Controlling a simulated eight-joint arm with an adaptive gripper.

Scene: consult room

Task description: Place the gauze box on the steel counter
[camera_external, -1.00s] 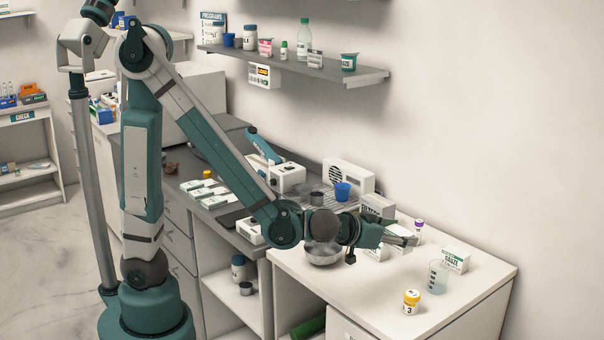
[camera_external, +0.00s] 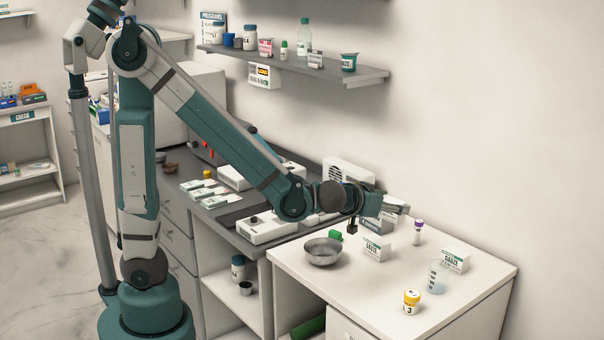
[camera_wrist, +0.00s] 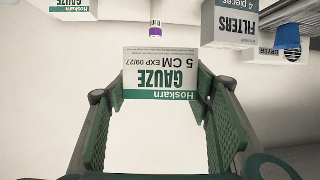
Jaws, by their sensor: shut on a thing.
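My gripper (camera_external: 398,208) hangs above the white counter, near its back left part. In the wrist view my gripper's two green pads (camera_wrist: 165,95) stand on both sides of a gauze box (camera_wrist: 160,75), white with a green band, its label upside down in that picture. My gripper is shut on it. In the external view my gripper largely hides the held box. The grey steel counter (camera_external: 180,183) runs to the left of the white counter, partly behind my arm. Two other gauze boxes, one nearer (camera_external: 378,247) and one farther right (camera_external: 456,260), stand on the white counter.
A filters box (camera_wrist: 232,25) is close by. Packets (camera_external: 205,192) and a white device (camera_external: 265,229) occupy the steel counter. A shelf (camera_external: 290,66) is above.

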